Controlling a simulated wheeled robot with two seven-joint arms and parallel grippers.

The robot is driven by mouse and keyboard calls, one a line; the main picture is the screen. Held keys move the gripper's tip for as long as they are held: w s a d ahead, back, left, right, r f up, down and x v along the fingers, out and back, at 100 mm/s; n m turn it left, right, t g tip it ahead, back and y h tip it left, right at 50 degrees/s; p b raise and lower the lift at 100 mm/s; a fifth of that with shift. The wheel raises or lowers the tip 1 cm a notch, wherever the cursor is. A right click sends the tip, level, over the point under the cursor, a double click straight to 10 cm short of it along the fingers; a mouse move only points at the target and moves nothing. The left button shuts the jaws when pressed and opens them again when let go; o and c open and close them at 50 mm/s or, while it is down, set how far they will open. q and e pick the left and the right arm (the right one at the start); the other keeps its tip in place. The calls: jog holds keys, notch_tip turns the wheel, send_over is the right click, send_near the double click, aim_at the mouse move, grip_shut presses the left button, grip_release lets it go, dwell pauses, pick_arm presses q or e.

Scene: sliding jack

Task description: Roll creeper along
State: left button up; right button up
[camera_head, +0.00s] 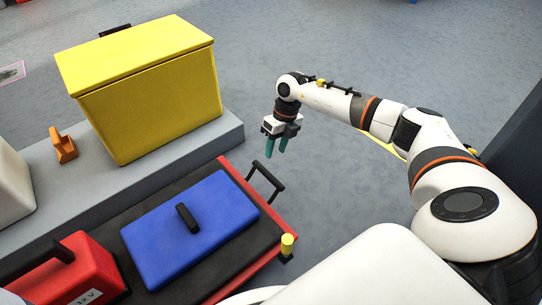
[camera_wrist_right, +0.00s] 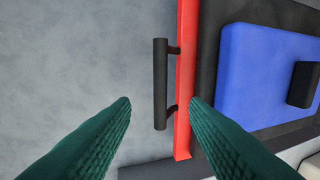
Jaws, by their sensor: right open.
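The creeper (camera_head: 266,228) is a low black board with a red edge. A black bar handle (camera_head: 266,181) stands out from its far right edge. My right gripper (camera_head: 276,147) is open and points down, empty, just beyond the handle in the head view. In the right wrist view the handle (camera_wrist_right: 160,85) lies beside the red edge (camera_wrist_right: 186,70), with its lower part between the two green fingertips (camera_wrist_right: 160,102). I cannot tell whether the fingers touch it. My left gripper is not in view.
The creeper carries a blue case (camera_head: 210,235) and a red toolbox (camera_head: 85,275). A grey ledge (camera_head: 185,148) behind it holds a yellow box (camera_head: 150,95) and an orange item (camera_head: 62,146). A yellow-capped post (camera_head: 287,244) stands at the near corner. Floor (camera_head: 330,185) to the right is clear.

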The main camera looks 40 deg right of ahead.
aim_at(269, 173)
jog(key=b+x, duration=0.8)
jog(key=x, duration=0.1)
jog(key=shift+f, duration=0.25)
jog(key=shift+a, duration=0.1)
grip_shut()
